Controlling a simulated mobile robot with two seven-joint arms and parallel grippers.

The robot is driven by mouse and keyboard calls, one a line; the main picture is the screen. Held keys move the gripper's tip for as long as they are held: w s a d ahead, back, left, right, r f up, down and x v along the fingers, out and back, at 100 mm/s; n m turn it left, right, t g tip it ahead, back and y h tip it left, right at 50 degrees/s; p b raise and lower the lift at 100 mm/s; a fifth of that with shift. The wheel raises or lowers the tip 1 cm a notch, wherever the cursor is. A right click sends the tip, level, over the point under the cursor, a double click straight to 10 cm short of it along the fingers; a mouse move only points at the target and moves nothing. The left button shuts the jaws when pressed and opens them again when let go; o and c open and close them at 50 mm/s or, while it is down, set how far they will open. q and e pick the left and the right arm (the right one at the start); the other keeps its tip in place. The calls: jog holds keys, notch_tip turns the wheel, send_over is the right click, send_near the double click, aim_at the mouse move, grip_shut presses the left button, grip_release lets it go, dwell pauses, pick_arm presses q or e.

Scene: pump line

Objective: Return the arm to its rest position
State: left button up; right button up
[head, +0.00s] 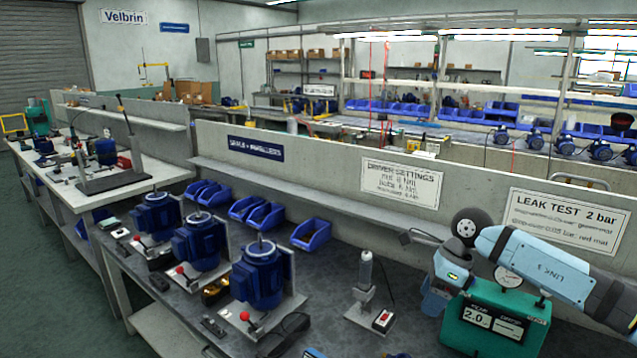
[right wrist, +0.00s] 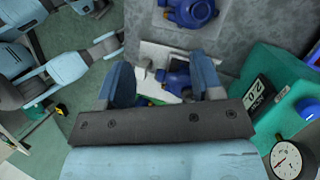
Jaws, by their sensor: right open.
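My right arm comes in from the right in the head view, above the green leak tester (head: 492,318). My right gripper (head: 436,300) points down just left of the tester, partly hidden by it. In the right wrist view the gripper (right wrist: 163,75) has its two blue fingers wide apart with nothing gripped between them. Below and beyond the fingers are a blue pump (right wrist: 190,12) and a smaller blue part over a white plate (right wrist: 150,52).
The tester's gauge (head: 508,275) stands close under my right arm. Left of it are an upright driver in a stand (head: 365,275) and a red-button box (head: 383,320). Several blue motor units (head: 262,275) and blue bins (head: 311,234) line the bench. A low partition (head: 330,165) runs behind.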

jog(key=s+a+f+m+t+y, duration=0.1)
jog(key=s+a+f+m+y, duration=0.1)
jog(key=s+a+m+y, duration=0.6)
jog(key=s+a+f+m+t+y, duration=0.15)
jog(key=s+a+y, duration=0.25)
jog(key=a+y, duration=0.5)
jog(key=s+d+f+n+t+h, duration=0.55)
jog(key=s+f+n+h, duration=0.5)
jog(key=n, duration=0.65)
jog(key=s+d+f+n+t+h, duration=0.4)
jog(key=s+d+f+n+h, duration=0.35)
jog(key=f+n, duration=0.85)
pick_arm(q)
notch_tip(320, 180, up, 14)
jog(key=a+p, duration=0.1)
jog(key=p, duration=1.5)
jog(key=shift+s+f+m, duration=0.25)
jog(key=shift+s+m, duration=0.05)
jog(key=shift+s, duration=0.15)
pick_arm(e)
notch_tip(320, 180, up, 15)
jog(key=s+n, duration=0.1)
jog(key=s, duration=0.1)
jog(key=shift+s+d+r, duration=0.15)
jog(key=shift+s+d, duration=0.2)
jog(key=shift+d, duration=0.1)
